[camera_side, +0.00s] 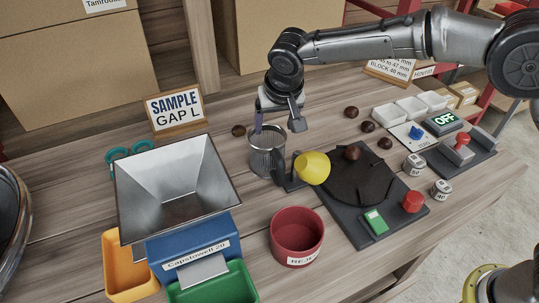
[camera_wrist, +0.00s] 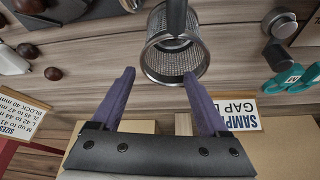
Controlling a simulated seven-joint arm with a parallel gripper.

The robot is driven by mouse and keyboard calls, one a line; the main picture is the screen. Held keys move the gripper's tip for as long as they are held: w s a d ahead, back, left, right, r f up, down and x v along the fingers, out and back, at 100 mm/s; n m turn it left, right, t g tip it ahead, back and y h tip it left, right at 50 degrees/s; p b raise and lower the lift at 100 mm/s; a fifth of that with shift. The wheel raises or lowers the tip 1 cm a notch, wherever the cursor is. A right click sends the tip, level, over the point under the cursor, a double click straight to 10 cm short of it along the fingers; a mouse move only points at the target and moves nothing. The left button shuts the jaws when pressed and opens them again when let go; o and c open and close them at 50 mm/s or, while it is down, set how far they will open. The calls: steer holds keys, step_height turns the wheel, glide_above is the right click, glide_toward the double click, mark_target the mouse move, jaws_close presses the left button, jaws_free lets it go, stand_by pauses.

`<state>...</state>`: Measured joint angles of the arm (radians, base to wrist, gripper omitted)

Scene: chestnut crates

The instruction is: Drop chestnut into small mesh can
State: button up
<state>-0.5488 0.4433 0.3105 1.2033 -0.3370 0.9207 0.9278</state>
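The small mesh can (camera_side: 264,160) stands upright on the table, with a round metal rim. In the wrist view the mesh can (camera_wrist: 151,62) opens toward the camera, and I see no chestnut in it. My gripper (camera_side: 277,128) is above and beside the can's rim. Its purple fingers (camera_wrist: 160,73) are spread, with nothing between them. One chestnut (camera_side: 238,130) lies on the table behind and left of the can. Loose chestnuts (camera_side: 367,126) lie to the right, and another chestnut (camera_side: 351,152) sits on the dark disc.
A yellow cup-shaped part (camera_side: 312,167) on a dark bracket stands close right of the can. A red reject bowl (camera_side: 297,231) is in front. A metal hopper (camera_side: 135,185) stands left, and a SAMPLE GAP L sign (camera_side: 175,108) behind. White trays (camera_side: 389,116) are at right.

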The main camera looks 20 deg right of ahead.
steer(key=shift+r, duration=0.15)
steer(key=v, duration=1.3)
steer(key=shift+s+r, duration=0.15)
steer(key=shift+r, duration=0.1)
